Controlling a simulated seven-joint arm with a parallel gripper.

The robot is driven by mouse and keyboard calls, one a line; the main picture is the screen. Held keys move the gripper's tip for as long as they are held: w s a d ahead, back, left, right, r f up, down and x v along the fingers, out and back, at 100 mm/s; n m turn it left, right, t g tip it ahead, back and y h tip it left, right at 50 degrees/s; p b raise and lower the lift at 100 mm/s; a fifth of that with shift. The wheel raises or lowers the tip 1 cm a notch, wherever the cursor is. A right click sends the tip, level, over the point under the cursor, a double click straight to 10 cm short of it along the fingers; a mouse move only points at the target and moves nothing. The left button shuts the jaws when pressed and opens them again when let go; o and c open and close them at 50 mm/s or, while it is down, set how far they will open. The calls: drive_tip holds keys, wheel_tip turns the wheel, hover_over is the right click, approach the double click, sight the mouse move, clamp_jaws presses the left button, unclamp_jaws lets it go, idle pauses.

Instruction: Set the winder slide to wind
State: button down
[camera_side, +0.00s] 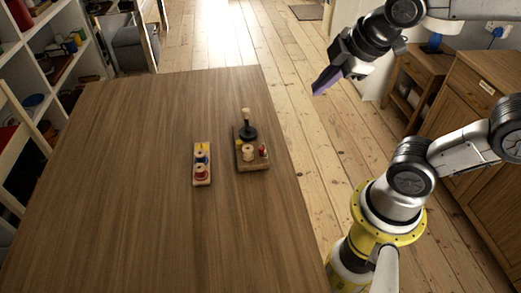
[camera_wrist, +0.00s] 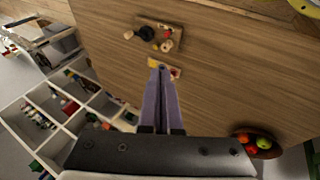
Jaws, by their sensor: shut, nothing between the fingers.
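The winder (camera_side: 250,155) is a small wooden board on the table, with a black round part, a pale upright peg, a pale spool and small red and yellow parts. It also shows near the top of the wrist view (camera_wrist: 158,36). Its slide is too small to make out for certain. Left of it lies a narrow wooden rack (camera_side: 202,165) with several coloured spools, partly hidden behind my fingers in the wrist view (camera_wrist: 175,73). My gripper (camera_side: 318,92) is shut and empty, with purple fingers, high up and to the right of the table, apart from everything.
The brown wooden table (camera_side: 130,180) is largely clear around the two boards. A bowl of fruit (camera_wrist: 262,145) shows at lower right in the wrist view. White shelves (camera_side: 50,50) stand at the left and a wooden cabinet (camera_side: 470,130) at the right.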

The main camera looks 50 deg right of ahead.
sight(261, 151)
drive_tip(key=w+a+f+n+g, duration=0.2)
drive_tip(key=w+f+n, duration=0.5)
drive_tip(key=w+n, duration=0.3)
drive_tip(key=w+a+f+n+g+h, duration=0.1)
drive_tip(key=a+f+n, duration=0.3)
drive_tip(key=f, duration=0.7)
drive_tip(key=shift+w+a+g, duration=0.15)
drive_tip(key=shift+a+g, duration=0.05)
drive_tip(key=shift+g, duration=0.7)
drive_tip(key=x, duration=0.9)
drive_tip(key=shift+d+f, duration=0.2)
drive_tip(key=shift+d, duration=0.05)
drive_tip(key=d, duration=0.1)
drive_tip(key=w, duration=0.1)
drive_tip(key=d, duration=0.1)
drive_tip(key=shift+w+d+f, duration=0.25)
drive_tip(key=shift+w+d, duration=0.3)
drive_tip(key=shift+d, duration=0.2)
